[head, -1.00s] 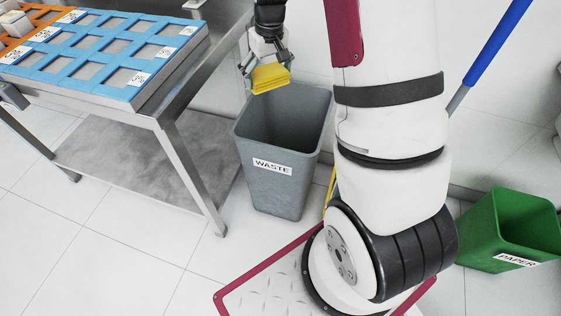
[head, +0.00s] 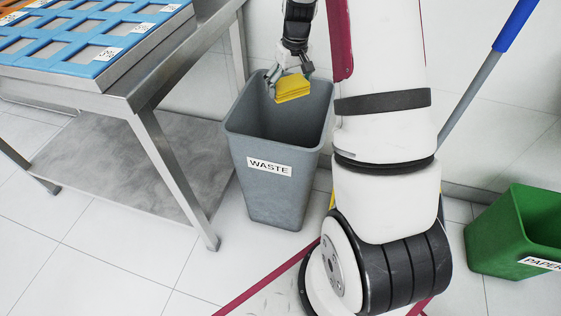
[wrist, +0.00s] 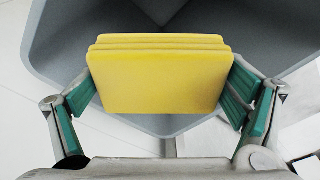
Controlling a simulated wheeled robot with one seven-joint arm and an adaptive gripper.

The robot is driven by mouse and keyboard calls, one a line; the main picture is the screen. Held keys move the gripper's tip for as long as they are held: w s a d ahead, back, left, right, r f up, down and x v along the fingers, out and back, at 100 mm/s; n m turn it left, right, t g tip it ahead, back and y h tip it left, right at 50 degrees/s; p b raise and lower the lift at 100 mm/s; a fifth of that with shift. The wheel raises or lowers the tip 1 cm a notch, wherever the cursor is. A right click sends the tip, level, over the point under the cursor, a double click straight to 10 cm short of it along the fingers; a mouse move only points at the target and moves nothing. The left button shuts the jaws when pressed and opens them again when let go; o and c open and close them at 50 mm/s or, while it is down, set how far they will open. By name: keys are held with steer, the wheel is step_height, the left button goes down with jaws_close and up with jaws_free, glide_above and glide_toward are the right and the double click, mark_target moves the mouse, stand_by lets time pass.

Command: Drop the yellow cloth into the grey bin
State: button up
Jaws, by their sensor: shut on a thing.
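The yellow cloth (head: 292,88) is a folded, layered block held in my gripper (head: 290,84). In the wrist view the cloth (wrist: 158,75) sits between the two green-padded fingers of my gripper (wrist: 160,95), which are shut on its sides. The grey bin (head: 268,180), labelled WASTE, stands on the floor and is open at the top. The cloth is over the bin's opening, near the rim height in the head view. In the wrist view the bin's grey inside (wrist: 65,45) shows behind the cloth; the cloth hides part of it.
A steel table (head: 150,85) with a blue compartment tray (head: 105,60) stands left of the bin. A green PAPER bin (head: 500,235) is at the right. A blue-and-grey pole (head: 485,90) leans behind my arm.

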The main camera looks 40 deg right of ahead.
steer(key=shift+f+b, duration=1.35)
steer(key=shift+f, duration=0.85)
steer(key=o, duration=0.8)
steer(key=shift+o, duration=0.2)
steer(key=r, duration=0.4)
steer(key=s+r, duration=0.1)
steer(key=r, duration=0.7)
steer(key=shift+s+a, duration=0.15)
steer(key=shift+s, duration=0.25)
